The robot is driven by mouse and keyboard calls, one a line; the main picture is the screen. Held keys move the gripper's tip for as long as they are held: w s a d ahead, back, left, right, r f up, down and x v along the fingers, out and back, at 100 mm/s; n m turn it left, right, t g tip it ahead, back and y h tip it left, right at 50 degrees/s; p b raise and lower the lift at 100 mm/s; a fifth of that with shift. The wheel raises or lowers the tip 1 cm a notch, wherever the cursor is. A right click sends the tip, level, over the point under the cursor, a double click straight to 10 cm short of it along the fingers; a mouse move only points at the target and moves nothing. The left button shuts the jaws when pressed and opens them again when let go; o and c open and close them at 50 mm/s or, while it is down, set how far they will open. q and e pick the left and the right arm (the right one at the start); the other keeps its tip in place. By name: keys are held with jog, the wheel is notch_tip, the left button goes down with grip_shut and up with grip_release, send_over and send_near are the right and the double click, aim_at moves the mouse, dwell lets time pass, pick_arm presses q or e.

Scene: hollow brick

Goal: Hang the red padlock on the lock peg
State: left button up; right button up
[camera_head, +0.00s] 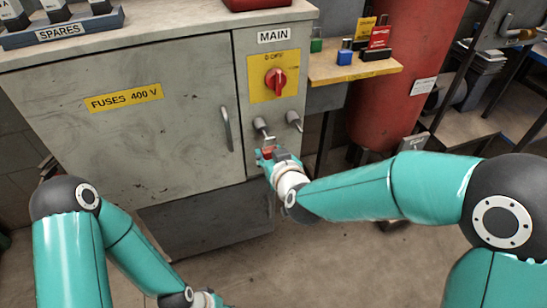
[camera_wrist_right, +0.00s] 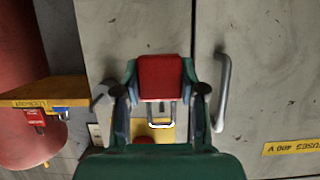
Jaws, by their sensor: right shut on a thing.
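The red padlock (camera_wrist_right: 160,78) is held between the fingers of my right gripper (camera_wrist_right: 160,95), with its metal shackle (camera_wrist_right: 161,122) pointing toward the switch plate. In the head view my right gripper (camera_head: 268,154) is at the cabinet front, just below the left one of two grey pegs (camera_head: 260,124). The other peg (camera_head: 294,120) is to its right. I cannot tell which is the lock peg, or whether the shackle touches a peg. Little of the padlock shows in the head view. My left gripper (camera_head: 220,303) is low at the bottom edge, mostly cut off.
The grey cabinet (camera_head: 150,145) has a door handle (camera_head: 226,129) left of the pegs and a red rotary switch (camera_head: 276,80) above them. A wooden shelf (camera_head: 330,73) with several padlocks is at right, before a red cylinder (camera_head: 400,100). Floor is open below.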

jog(key=shift+w+a, duration=0.2)
jog(key=shift+w, duration=0.3)
jog(key=shift+w+a, duration=0.15)
jog(key=shift+w, duration=0.35)
jog(key=shift+x, duration=0.75)
jog(key=shift+f, duration=0.15)
jog(key=o, duration=1.2)
jog(key=shift+o, duration=0.2)
jog(key=shift+s, duration=0.15)
